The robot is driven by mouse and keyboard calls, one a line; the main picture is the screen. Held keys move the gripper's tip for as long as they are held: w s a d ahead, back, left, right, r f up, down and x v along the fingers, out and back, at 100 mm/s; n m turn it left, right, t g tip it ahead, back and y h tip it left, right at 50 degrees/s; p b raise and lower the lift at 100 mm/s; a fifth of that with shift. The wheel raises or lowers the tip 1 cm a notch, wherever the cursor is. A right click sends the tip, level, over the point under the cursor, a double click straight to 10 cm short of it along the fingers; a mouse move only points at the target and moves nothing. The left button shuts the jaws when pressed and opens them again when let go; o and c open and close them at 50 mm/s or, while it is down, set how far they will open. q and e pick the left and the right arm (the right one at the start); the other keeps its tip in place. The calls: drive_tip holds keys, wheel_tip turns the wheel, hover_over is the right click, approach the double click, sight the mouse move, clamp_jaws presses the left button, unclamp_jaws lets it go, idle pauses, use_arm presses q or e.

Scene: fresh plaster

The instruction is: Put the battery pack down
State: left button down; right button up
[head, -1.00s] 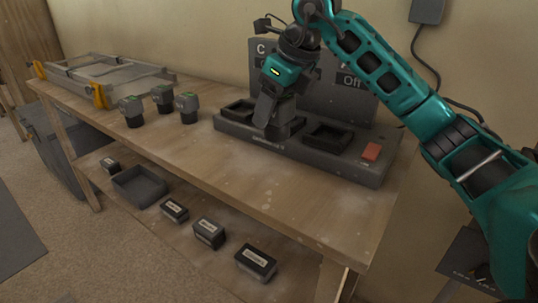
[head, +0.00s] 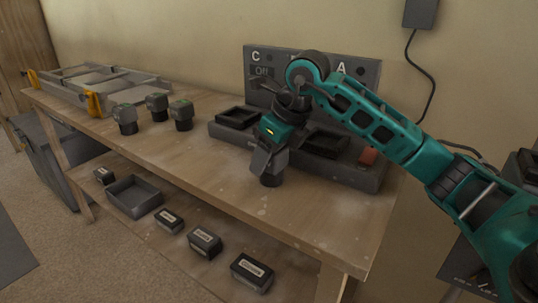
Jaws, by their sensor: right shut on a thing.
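My right gripper (head: 264,155) points down over the wooden bench, just in front of the charger. It is shut on a dark battery pack (head: 271,180), mostly hidden by the fingers; only its lower part shows. I cannot tell whether the pack touches the bench top. Three similar dark packs with green tops (head: 126,118) stand on the bench to the left. My left gripper is out of view.
The bench top (head: 215,170) is clear left of the gripper and along its front. A grey metal frame with yellow clamps (head: 100,88) lies at the far left. A sign board (head: 360,72) stands behind the charger. A lower shelf holds an empty tray (head: 134,195) and several labelled boxes (head: 252,272).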

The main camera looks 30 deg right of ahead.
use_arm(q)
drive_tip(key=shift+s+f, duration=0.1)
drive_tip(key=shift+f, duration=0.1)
use_arm(e)
drive_tip(key=o, duration=1.4)
drive_tip(key=shift+f, duration=0.1)
drive_tip(key=shift+r, duration=0.35)
use_arm(q)
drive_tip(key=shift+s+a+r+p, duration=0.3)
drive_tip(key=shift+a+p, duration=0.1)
drive_tip(key=shift+p, duration=0.65)
use_arm(e)
drive_tip(key=v, duration=1.1)
drive_tip(key=shift+s+r, duration=0.2)
drive_tip(key=shift+r, duration=0.1)
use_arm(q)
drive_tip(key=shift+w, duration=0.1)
